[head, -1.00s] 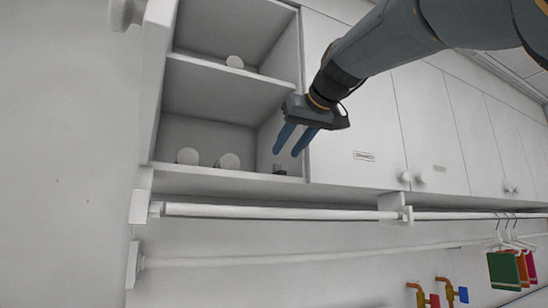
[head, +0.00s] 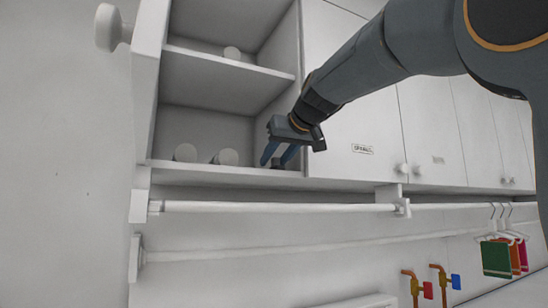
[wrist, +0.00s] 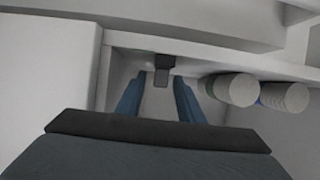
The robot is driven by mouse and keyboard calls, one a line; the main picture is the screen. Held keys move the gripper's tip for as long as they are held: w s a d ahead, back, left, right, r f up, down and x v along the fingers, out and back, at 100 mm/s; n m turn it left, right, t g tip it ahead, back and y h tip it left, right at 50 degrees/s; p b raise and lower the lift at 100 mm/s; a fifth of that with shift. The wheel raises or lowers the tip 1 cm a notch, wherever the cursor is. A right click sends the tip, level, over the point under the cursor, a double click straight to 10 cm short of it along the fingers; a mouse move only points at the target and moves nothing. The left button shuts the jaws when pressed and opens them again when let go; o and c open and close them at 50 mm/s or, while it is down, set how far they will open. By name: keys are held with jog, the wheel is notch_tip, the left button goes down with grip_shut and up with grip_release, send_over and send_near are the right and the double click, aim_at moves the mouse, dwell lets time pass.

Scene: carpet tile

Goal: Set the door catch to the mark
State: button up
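The door catch (head: 277,164) is a small dark piece at the right front of the open cabinet's lower compartment, partly hidden by my fingers in the head view. In the wrist view the catch (wrist: 163,68) is a dark block with a tab, ahead of my fingertips and roughly centred between them. My gripper (head: 275,161) reaches into that compartment with its blue fingers apart. In the wrist view my gripper (wrist: 158,88) is open and nothing is held. I cannot make out the mark in either view.
White cylinders (head: 185,152) stand left of my gripper in the lower compartment; they are close to the right finger in the wrist view (wrist: 233,88). The cabinet side wall (head: 292,105) is close on the right. A rail (head: 270,207) runs below. The open door has a round knob (head: 107,27).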

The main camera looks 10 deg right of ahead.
jog(key=shift+c, duration=0.2)
grip_shut()
jog(key=shift+b, duration=0.45)
jog(key=shift+s, duration=0.15)
jog(key=shift+o, duration=0.2)
grip_release()
jog(key=b+v, duration=0.2)
jog(key=v, duration=0.5)
jog(key=shift+s+r, duration=0.2)
jog(key=shift+s, duration=0.15)
jog(key=shift+d, duration=0.1)
